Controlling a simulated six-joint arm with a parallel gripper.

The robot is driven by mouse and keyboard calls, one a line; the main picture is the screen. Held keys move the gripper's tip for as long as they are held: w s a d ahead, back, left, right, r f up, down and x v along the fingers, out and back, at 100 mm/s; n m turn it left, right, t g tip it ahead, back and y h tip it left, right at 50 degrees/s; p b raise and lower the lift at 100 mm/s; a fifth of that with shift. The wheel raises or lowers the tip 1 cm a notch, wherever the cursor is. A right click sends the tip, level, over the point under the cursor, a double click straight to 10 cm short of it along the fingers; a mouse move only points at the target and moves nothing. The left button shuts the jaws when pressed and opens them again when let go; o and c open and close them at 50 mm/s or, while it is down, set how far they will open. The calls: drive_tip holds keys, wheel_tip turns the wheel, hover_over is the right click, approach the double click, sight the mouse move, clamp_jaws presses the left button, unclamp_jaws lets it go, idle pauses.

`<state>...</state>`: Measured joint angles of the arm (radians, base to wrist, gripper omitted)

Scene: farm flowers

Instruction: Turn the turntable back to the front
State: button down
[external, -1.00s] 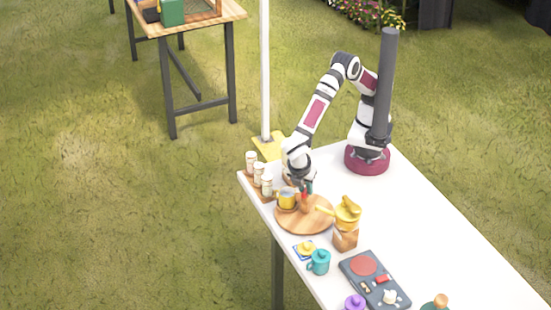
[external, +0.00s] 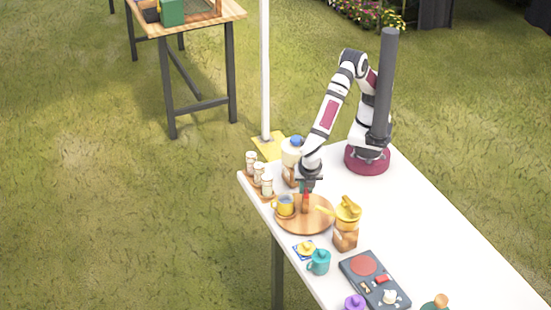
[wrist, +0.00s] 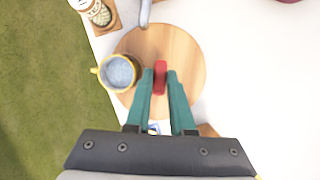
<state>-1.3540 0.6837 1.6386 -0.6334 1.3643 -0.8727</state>
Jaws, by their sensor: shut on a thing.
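The turntable (external: 322,218) is a round wooden board on the white table, and it also shows in the wrist view (wrist: 188,55). A red upright handle (wrist: 160,77) stands on it. A yellow mug (external: 285,206) stands near its left edge; the mug's open top with pale blue-grey contents shows in the wrist view (wrist: 118,72). My gripper (external: 306,186) reaches down over the board. Its two teal fingers (wrist: 160,84) are shut on the red handle, one on each side.
Several small jars (external: 262,180) stand in a rack at the table's left corner. A white dispenser with a blue cap (external: 293,152) stands behind the turntable. A teal mug (external: 319,263) and a dark hob (external: 374,280) are in front.

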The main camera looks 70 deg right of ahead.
drive_tip(key=shift+n+t+y, duration=0.4)
drive_tip(key=shift+n+t, duration=0.1)
drive_tip(key=shift+n, duration=1.2)
drive_tip(key=shift+s+n, duration=0.1)
drive_tip(key=shift+n, duration=0.4)
drive_tip(key=c, duration=0.8)
unclamp_jaws()
drive_tip(key=v, duration=1.5)
drive_tip(key=shift+s+d+r, duration=0.1)
drive_tip(key=shift+s+r, duration=0.25)
